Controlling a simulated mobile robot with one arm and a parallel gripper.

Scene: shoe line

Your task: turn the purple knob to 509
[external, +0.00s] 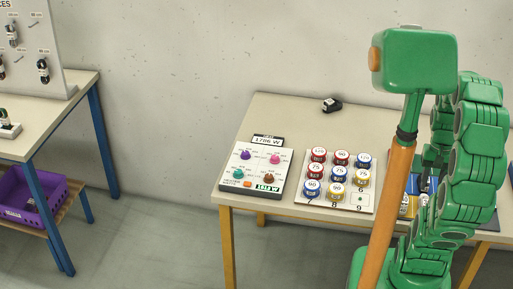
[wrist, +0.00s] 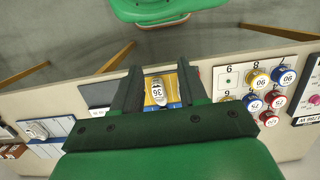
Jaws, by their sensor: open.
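The purple knob (external: 246,155) sits at the upper left of a white panel (external: 256,167) on the table in the external view. Its pointer is too small to read. A display (external: 267,140) at the panel's back edge seems to read 1786 W. My gripper (wrist: 158,70) is open in the wrist view, over the table well to the right of the panel in the external view. The purple knob is outside the wrist view.
Pink (external: 275,159), teal (external: 238,174) and brown (external: 268,178) knobs and an orange button (external: 247,184) share the panel. A board of numbered tins (external: 333,203) stands between panel and arm. A small black object (external: 332,105) lies farther back on clear table.

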